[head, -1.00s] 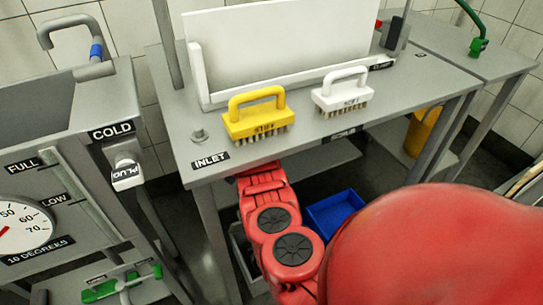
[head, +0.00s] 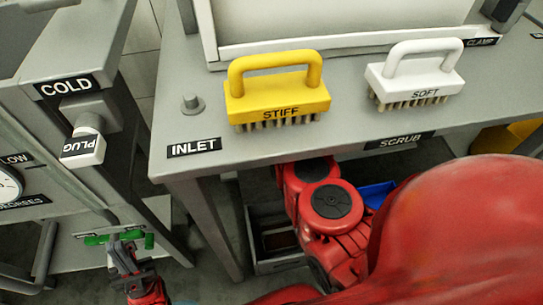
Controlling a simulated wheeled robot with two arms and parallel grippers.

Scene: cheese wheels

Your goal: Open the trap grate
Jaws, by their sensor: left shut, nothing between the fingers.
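I cannot make out a trap grate for certain. A grey open box (head: 278,262) stands on the floor under the scrub table, partly hidden by my red arm. My left gripper (head: 122,256) is low at the lower left, shut and empty. It shows just in front of a green-handled valve (head: 98,239) under the COLD vat; I cannot tell whether they touch. My right gripper is not in view.
The scrub table (head: 350,130) carries a yellow STIFF brush (head: 277,100) and a white SOFT brush (head: 415,80). A blue bin (head: 377,193) is under the table, mostly hidden.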

